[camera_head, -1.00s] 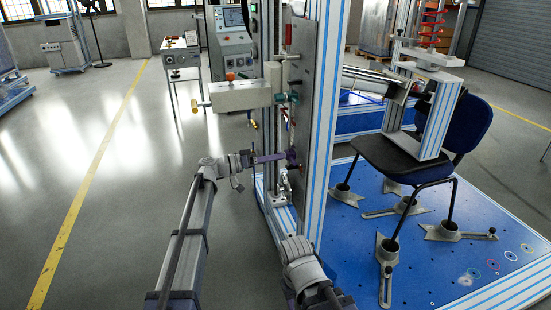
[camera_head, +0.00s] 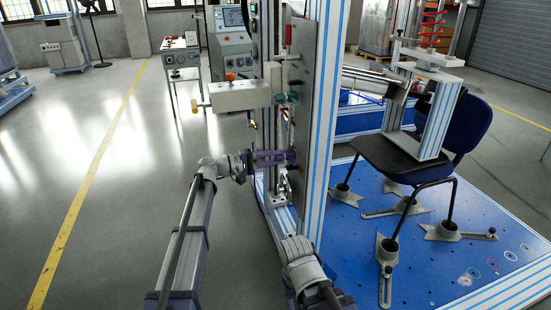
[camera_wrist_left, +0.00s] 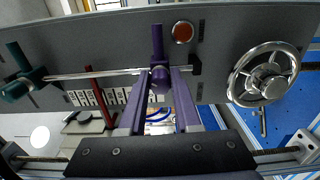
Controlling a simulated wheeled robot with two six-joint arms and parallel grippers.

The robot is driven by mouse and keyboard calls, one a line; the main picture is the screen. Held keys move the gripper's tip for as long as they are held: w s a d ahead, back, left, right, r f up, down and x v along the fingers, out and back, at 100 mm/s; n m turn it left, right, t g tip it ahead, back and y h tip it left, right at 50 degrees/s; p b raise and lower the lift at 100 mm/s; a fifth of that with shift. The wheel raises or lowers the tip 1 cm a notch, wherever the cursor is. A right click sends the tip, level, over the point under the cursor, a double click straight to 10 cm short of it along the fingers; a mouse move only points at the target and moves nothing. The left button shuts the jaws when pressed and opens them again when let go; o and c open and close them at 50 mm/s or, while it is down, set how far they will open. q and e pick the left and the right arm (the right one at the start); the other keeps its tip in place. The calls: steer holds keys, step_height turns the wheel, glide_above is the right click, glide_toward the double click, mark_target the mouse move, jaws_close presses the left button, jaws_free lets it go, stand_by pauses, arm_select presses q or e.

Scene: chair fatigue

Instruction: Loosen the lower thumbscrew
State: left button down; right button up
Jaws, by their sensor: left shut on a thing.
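The lower thumbscrew (camera_wrist_left: 157,72) is purple, with a bar handle sticking up in the left wrist view. It sits on a thin metal rod in front of the grey panel. My left gripper (camera_wrist_left: 157,98) has its two purple fingers on either side of its knob and is shut on it. In the head view the left gripper (camera_head: 291,157) meets the lower part of the upright panel; the fingers largely hide the thumbscrew there. A teal thumbscrew (camera_wrist_left: 24,76) stands at the rod's other end.
A spoked metal handwheel (camera_wrist_left: 264,75) and a red button (camera_wrist_left: 183,32) are on the panel (camera_head: 302,85). A striped frame post (camera_head: 323,110) stands just right of it. A blue chair (camera_head: 415,155) stands on the blue base plate. Floor on the left is clear.

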arm_select(q)
steer(key=n, duration=0.6)
steer(key=shift+n, duration=0.4)
stand_by(0.4)
steer(key=c, duration=0.6)
jaws_free()
steer(key=v, duration=0.7)
steer(key=shift+a, duration=0.35)
steer(key=shift+r, duration=0.1)
